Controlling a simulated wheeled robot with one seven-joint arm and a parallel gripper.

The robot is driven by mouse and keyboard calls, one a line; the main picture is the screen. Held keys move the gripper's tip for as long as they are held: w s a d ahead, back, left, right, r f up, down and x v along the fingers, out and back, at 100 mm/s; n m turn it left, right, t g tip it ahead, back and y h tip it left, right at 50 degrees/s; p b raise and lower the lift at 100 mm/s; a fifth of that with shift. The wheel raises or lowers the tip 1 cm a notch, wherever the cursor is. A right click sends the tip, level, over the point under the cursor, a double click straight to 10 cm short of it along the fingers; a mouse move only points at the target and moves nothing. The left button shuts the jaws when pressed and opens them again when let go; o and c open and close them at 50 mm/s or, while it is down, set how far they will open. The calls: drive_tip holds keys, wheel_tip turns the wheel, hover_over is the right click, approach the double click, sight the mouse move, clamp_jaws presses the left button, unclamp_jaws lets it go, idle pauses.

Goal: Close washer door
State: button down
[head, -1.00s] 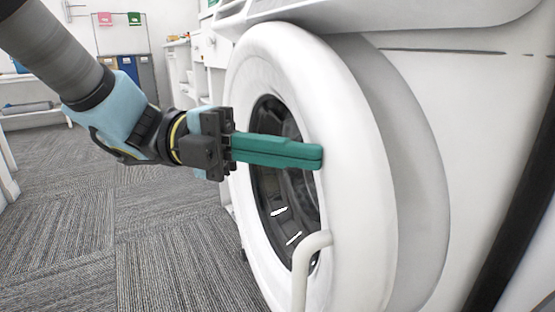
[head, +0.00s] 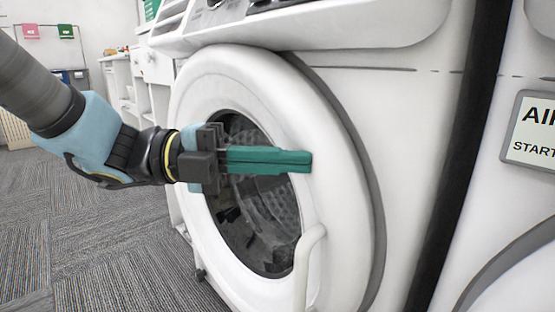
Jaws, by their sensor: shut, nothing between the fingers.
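The white round washer door (head: 335,190) is at the front of the white washer (head: 400,130) in the head view. It sits close against the washer's face, with a grey seam along its right side; I cannot tell whether it is latched. A white handle (head: 308,262) stands on the door's lower right. The dark glass (head: 262,215) shows the drum behind it. My gripper (head: 308,161) has green fingers pressed together, empty. They lie across the front of the door, with the tips at the right part of the ring, apparently touching it. They hide part of the glass.
A second machine with a label panel (head: 540,132) stands at the right, past a dark gap (head: 462,150). White shelving (head: 135,90) is behind at the left. The carpet floor (head: 90,225) at the left is clear.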

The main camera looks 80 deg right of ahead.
drive_tip(key=shift+s+d+r, duration=0.15)
drive_tip(key=shift+s+d, duration=0.15)
drive_tip(key=shift+s, duration=0.05)
drive_tip(key=w+p, duration=0.3)
drive_tip(key=w, duration=0.8)
drive_tip(key=shift+w+a+f, duration=0.2)
drive_tip(key=shift+w+a, duration=0.05)
drive_tip(key=shift+a, duration=0.2)
